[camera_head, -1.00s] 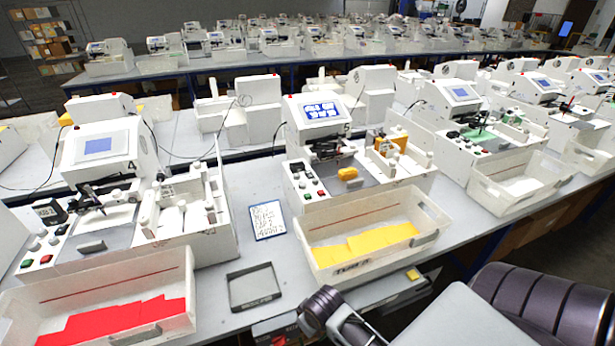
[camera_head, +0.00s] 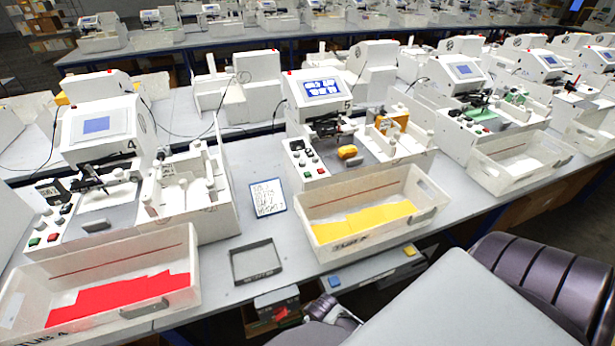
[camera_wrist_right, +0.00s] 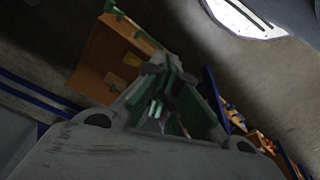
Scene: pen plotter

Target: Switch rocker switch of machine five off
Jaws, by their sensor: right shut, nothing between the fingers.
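Machine five (camera_head: 318,92), a white plotter with a lit blue screen and a "5" on its side, stands on the bench at the middle of the head view. Its front left panel (camera_head: 306,160) carries small black, white, red and green controls. I cannot tell which of them is the rocker switch. My right gripper (camera_wrist_right: 165,75) shows in the right wrist view, shut and empty, with the floor and an orange bin beyond it. It is away from machine five's panel. My left gripper is not in view.
A white tub (camera_head: 425,215) with yellow sheets stands before machine five. A dark open tray (camera_head: 256,275) and a written card (camera_head: 268,197) lie left of it. Machine four (camera_head: 100,130) stands further left. The orange bin (camera_wrist_right: 105,60) is in the right wrist view.

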